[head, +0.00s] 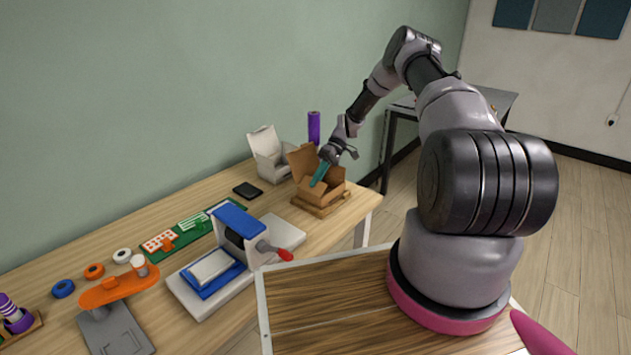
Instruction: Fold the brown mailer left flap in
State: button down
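The brown mailer (331,193) is an open cardboard box at the far right end of the workbench, on a low wooden stand (319,210). Its tall rear panel stands up at the back left, and a flap shows at the front left. Which panel is the left flap is hard to tell at this size. My gripper (318,176) reaches down from the upper right, with its teal tip over the box opening, close to the front left flap. I cannot tell whether it touches the flap. The finger gap is not visible, and the arm hides part of the box's right side.
A white open box (268,158) stands just behind and left of the mailer, with a purple roll (314,128) behind. A black square item (247,190) lies to the left. A blue-and-white press (240,232) with a red-tipped lever stands nearer. Some bare bench separates them.

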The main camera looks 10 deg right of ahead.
dwell(0.3)
jog(key=c, duration=1.1)
grip_release()
